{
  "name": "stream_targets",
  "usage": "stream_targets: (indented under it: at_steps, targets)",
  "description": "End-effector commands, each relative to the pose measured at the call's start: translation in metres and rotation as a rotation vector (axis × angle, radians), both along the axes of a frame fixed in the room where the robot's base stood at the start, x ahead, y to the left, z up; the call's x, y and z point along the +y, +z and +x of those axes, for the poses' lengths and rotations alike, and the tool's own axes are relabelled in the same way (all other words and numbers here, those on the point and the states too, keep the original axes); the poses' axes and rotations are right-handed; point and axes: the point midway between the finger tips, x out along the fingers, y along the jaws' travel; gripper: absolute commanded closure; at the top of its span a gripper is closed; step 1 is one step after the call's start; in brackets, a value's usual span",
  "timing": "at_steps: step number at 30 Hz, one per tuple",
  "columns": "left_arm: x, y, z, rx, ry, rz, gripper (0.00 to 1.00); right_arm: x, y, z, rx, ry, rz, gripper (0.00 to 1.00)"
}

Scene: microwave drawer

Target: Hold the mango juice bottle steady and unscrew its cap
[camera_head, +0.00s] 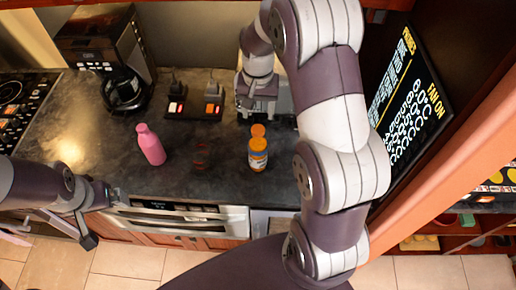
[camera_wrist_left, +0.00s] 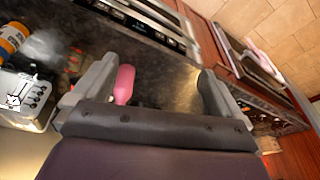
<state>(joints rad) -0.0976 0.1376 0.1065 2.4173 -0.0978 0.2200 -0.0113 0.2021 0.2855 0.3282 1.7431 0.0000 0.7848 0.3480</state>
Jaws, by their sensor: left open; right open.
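The mango juice bottle (camera_head: 258,158) stands upright on the dark counter, orange with a pale label and an orange cap (camera_head: 258,131). It also shows at the upper left of the left wrist view (camera_wrist_left: 12,40). My right gripper (camera_head: 266,112) is open above and just behind the bottle; its fingertips are partly hidden, and I cannot tell whether it touches the cap. My left gripper (camera_wrist_left: 152,88) is open and empty, with both fingers in its wrist view. In the head view my left arm is at the counter's front left, well away from the bottle.
A pink bottle (camera_head: 151,145) stands left of the juice bottle and shows between my left fingers in the wrist view. The drawer front (camera_head: 180,218) is below the counter.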

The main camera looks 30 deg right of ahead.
Motion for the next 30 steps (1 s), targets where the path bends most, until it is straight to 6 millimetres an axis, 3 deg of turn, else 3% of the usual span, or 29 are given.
stream_targets:
  at_steps: [3,6,10,14,18,21,24,30]
  targets:
    - [-0.042,-0.026,0.060,-0.142,-0.208,0.001,0.00,0.000,0.000,0.000,0.000,0.000,0.000,0.42]
    - [-0.092,-0.051,0.100,-0.271,-0.396,-0.031,0.00,0.000,0.000,0.000,0.000,0.000,0.000,0.42]
    - [-0.169,-0.086,0.125,-0.424,-0.639,-0.122,0.00,0.000,0.000,0.000,0.000,0.000,0.000,0.42]
    - [-0.247,-0.121,0.117,-0.555,-0.863,-0.263,0.00,0.000,0.000,0.000,0.000,0.000,0.000,0.42]
    - [-0.308,-0.151,0.083,-0.650,-1.043,-0.430,0.00,0.000,0.000,0.000,0.000,0.000,0.000,0.42]
    - [-0.331,-0.167,0.059,-0.671,-1.103,-0.525,0.00,0.000,0.000,0.000,0.000,0.000,0.000,0.42]
    - [-0.337,-0.181,0.045,-0.641,-1.082,-0.584,0.00,0.000,0.000,0.000,0.000,0.000,0.000,0.42]
    - [-0.347,-0.195,0.045,-0.601,-1.037,-0.606,0.00,0.000,0.000,0.000,0.000,0.000,0.000,0.42]
